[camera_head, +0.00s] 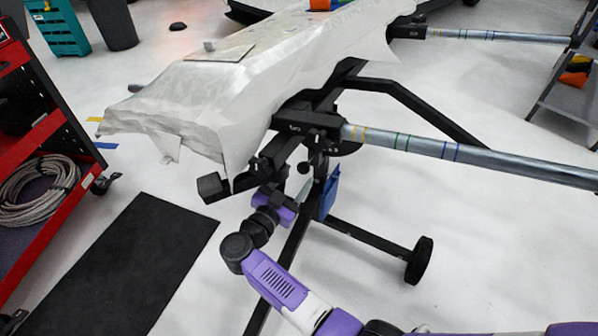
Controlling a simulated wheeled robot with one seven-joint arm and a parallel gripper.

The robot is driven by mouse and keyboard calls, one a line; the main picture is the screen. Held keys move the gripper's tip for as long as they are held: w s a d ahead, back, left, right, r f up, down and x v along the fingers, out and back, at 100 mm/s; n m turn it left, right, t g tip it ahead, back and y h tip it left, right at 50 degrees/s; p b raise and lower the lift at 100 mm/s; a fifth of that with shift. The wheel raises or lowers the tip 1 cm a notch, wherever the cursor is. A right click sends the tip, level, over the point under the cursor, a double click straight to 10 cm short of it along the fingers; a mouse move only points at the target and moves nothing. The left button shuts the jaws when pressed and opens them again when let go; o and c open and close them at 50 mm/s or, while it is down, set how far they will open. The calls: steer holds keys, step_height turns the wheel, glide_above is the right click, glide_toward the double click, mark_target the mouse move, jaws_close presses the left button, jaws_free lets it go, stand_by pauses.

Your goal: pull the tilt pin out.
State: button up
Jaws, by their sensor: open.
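A black stand (305,120) carries a large panel draped in white film (215,95). Under its front bracket there is a small dark round knob (303,168), which may be the tilt pin; it is too small to be sure. My gripper (299,196), at the end of my purple and black arm, is just below this knob, beside the stand's upright. Whether a finger touches the knob I cannot tell.
A blue pouch (328,194) hangs on the upright, right of my gripper. Grey tubes with coloured bands (470,153) stick out to the right. A wheeled black leg (375,240) runs along the floor. A red cart (50,130) and dark mat (135,265) are at left.

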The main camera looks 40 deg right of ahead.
steer(key=shift+p+v, duration=0.65)
steer(key=shift+v, duration=2.05)
steer(key=s+d+r+n+t+y, duration=0.1)
steer(key=s+r+n+t, duration=0.15)
steer(key=s+t, duration=0.3)
steer(key=s+r+n+t+y, duration=0.1)
steer(key=s+n+t+y, duration=0.15)
steer(key=s+t, duration=0.3)
steer(key=s+a+r+n+g+y, duration=0.1)
steer(key=s+a+r+n+y, duration=0.3)
steer(key=s, duration=0.4)
steer(key=s+a+r+n+y, duration=0.1)
steer(key=s+a+n+y, duration=0.35)
steer(key=s, duration=0.35)
steer(key=s+a+r+n+g+y, duration=0.1)
steer(key=s+a+r+n+y, duration=0.3)
steer(key=s, duration=0.5)
step_height(320, 180, up, 28)
steer(key=y+p, duration=0.1)
steer(key=p, duration=2.9)
steer(key=shift+a+r, duration=0.2)
steer(key=shift+a, duration=0.15)
